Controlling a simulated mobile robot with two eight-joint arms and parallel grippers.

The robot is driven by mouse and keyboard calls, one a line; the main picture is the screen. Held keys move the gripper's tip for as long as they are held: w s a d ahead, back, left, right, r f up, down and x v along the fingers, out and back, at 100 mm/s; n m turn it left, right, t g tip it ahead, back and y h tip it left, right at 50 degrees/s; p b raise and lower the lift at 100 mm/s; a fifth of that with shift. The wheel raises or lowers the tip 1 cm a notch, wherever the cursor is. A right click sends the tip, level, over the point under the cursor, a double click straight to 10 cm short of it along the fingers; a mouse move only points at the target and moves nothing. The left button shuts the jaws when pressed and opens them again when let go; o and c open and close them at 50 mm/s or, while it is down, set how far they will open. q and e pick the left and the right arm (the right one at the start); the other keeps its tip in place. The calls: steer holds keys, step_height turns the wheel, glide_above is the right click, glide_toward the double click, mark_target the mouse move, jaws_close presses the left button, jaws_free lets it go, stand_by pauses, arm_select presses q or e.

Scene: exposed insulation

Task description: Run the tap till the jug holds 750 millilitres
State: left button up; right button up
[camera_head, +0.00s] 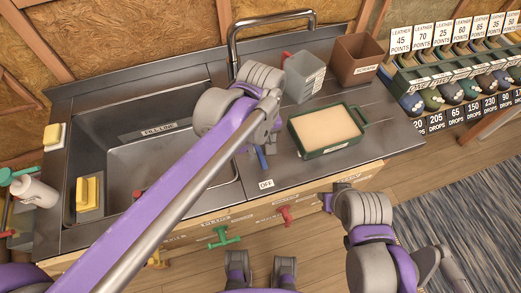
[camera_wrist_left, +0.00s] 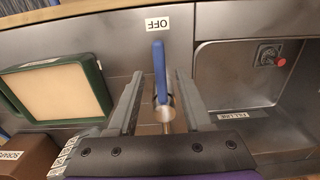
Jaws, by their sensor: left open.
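A grey jug (camera_head: 305,77) with markings on its side stands on the counter beneath the outlet of the tall steel tap (camera_head: 270,20). No water stream shows, and I cannot read a level. A blue lever (camera_head: 261,157) sits near the counter's front edge by a white OFF label (camera_head: 266,184). My left gripper (camera_head: 262,146) is over the lever, partly hidden by its own wrist. In the left wrist view the blue lever (camera_wrist_left: 160,70) stands between the two open fingers, with a gap on each side, and points toward the OFF label (camera_wrist_left: 157,24).
A green tray (camera_head: 338,149) with a pale filling lies right of the lever. A brown scraps bin (camera_head: 357,60) stands beside the jug. Labelled bins (camera_head: 460,80) line the right.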

arm_select(q)
steer(key=shift+f, duration=0.8)
jaws_close()
stand_by(0.9)
